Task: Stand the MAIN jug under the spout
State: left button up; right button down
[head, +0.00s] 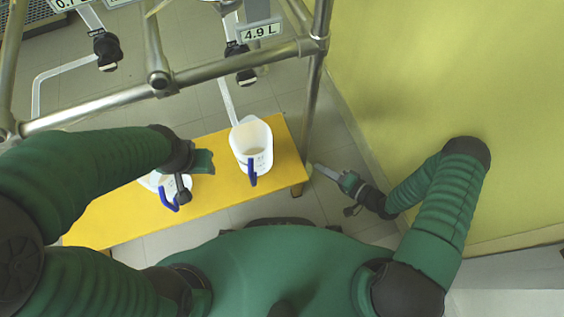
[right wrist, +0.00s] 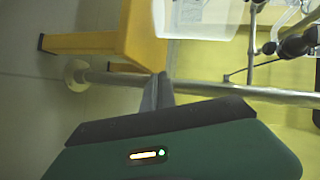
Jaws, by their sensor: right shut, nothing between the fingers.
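Two white jugs with blue handles stand on a yellow bench (head: 110,213); I cannot read which is MAIN. The right jug (head: 262,135) is upright, its rim at the lower end of a white spout tube (head: 227,100). The left jug (head: 150,182) is partly hidden by my left arm. My left gripper (head: 184,190) is above or at the left jug by its handle; its fingers are unclear. My right gripper (head: 316,167) is shut and empty, off the bench's right end. In the right wrist view its closed fingers (right wrist: 158,90) are apart from a white jug (right wrist: 195,18).
A metal pipe frame (head: 100,108) crosses above the bench, with a post (head: 313,95) near its right end. Another white tube (head: 60,73) hangs from a black valve (head: 106,48) at left. A 4.9 L display (head: 260,30) is above. A yellow-green wall (head: 450,80) closes the right side.

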jog(key=s+a+r+m+t+y, duration=0.1)
jog(key=s+a+m+t+y, duration=0.1)
jog(key=s+a, duration=0.15)
jog(key=b+x, duration=0.4)
jog(key=x, duration=0.5)
jog(key=shift+w+a+f, duration=0.1)
jog(key=shift+a+f, duration=0.05)
jog(key=shift+a, duration=0.1)
jog(key=a+b, duration=0.1)
jog(key=a, duration=0.1)
jog(key=shift+a, duration=0.3)
pick_arm(q)
jog(key=shift+a+f+b, duration=0.15)
jog(key=shift+f+b, duration=0.05)
jog(key=shift+f, duration=1.3)
jog(key=shift+a+f+b, duration=0.15)
jog(key=shift+f, duration=1.3)
pick_arm(e)
jog(key=shift+s+a+r, duration=0.2)
jog(key=shift+s+a, duration=0.05)
jog(key=shift+a, duration=0.3)
jog(key=a, duration=0.4)
jog(key=shift+s, duration=0.15)
pick_arm(q)
jog(key=shift+r, duration=0.1)
pick_arm(e)
jog(key=shift+d, duration=0.1)
